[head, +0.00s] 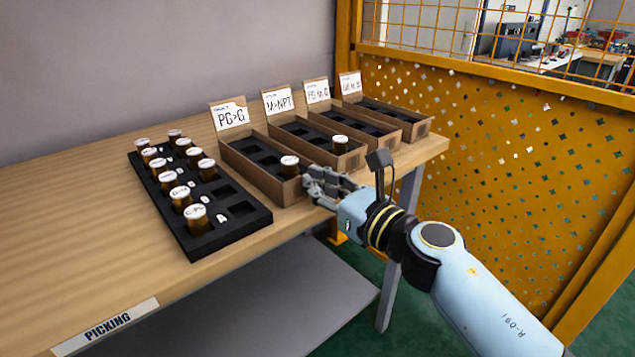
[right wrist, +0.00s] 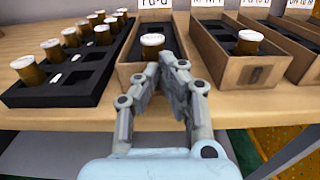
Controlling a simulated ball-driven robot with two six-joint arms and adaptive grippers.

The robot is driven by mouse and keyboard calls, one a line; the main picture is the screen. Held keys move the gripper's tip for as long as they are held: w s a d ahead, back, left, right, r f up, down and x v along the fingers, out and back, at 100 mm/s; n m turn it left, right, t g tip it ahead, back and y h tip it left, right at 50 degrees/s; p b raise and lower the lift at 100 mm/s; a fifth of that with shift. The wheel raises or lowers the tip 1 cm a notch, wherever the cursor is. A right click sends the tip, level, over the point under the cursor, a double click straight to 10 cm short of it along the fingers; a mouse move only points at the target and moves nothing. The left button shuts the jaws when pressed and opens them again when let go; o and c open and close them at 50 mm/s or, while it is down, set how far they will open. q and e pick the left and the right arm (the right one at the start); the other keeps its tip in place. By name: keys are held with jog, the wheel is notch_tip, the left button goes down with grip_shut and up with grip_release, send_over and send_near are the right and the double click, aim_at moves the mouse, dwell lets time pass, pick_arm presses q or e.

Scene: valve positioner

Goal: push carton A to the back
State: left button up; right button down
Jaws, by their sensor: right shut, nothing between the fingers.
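Several open cardboard cartons stand in a row on the wooden table; I cannot read an "A" on any. The carton labelled "PG>G" (head: 246,167) is the leftmost, and it also shows in the right wrist view (right wrist: 125,73). It has a black insert and one brown, white-capped bottle (head: 289,167) at its near end. My right gripper (head: 309,186) is shut and empty at this carton's near end wall. Its fingers (right wrist: 168,72) cover part of that wall in the right wrist view. I cannot tell whether they touch it. My left gripper is not in view.
A black tray (head: 240,227) with several capped bottles lies left of the carton. The "M>NPT" carton (head: 351,161), with one bottle, stands close on the right, with further cartons beyond. A grey wall is behind; a yellow perforated fence (head: 490,150) is at right.

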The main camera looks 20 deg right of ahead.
aim_at(298, 172)
jog(key=x, duration=0.7)
jog(key=shift+f+b, duration=0.1)
jog(key=shift+b, duration=0.2)
